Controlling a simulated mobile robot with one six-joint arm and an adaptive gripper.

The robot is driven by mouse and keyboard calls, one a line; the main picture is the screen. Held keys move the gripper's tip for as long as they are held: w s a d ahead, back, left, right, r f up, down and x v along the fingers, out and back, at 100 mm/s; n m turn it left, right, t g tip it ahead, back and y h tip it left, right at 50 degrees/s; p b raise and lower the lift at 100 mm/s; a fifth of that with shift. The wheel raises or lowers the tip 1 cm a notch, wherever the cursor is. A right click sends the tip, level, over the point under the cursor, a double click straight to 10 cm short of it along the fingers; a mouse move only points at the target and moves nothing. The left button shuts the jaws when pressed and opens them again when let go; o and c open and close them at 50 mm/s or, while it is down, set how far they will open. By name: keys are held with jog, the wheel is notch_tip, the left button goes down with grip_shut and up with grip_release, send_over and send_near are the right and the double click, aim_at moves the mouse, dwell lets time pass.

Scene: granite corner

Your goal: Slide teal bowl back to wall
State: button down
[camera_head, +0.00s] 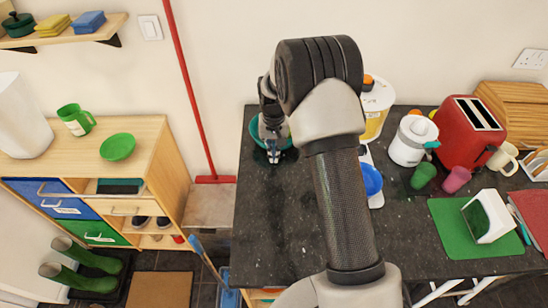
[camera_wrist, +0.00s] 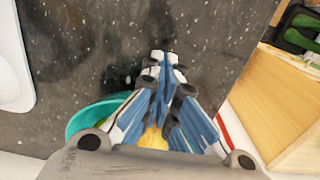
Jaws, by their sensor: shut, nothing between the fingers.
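The teal bowl (camera_head: 254,131) sits at the back left of the dark granite counter, close to the wall. My gripper (camera_head: 273,157) hangs over it and hides most of it. The fingertips are shut and empty, by the bowl's near side. In the wrist view, the bowl's rim (camera_wrist: 85,118) shows left of and behind my gripper fingers (camera_wrist: 165,65). A yellow patch (camera_wrist: 153,138) shows between the fingers, seemingly in the bowl. I cannot tell whether the fingers touch the bowl.
The counter (camera_head: 275,220) is clear in front of the bowl. To the right, partly behind my arm, are a blue bowl (camera_head: 371,179) and a yellow-and-white container (camera_head: 376,105). A red toaster (camera_head: 468,132) stands further right. The counter's left edge is near the bowl.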

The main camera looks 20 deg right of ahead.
jog(key=shift+w+d+r, duration=0.15)
jog(key=shift+w, duration=0.35)
jog(key=shift+w+d+r, duration=0.15)
jog(key=shift+w, duration=0.3)
jog(key=w, duration=0.2)
jog(key=w+d, duration=0.1)
jog(key=w, duration=0.1)
jog(key=shift+d+f+p, duration=0.15)
jog(key=shift+f+p, duration=0.05)
jog(key=shift+p, duration=0.15)
jog(key=shift+w+d+r, duration=0.1)
jog(key=shift+w+d, duration=0.15)
jog(key=shift+w, duration=0.55)
jog(key=shift+s+a, duration=0.1)
jog(key=shift+s, duration=0.05)
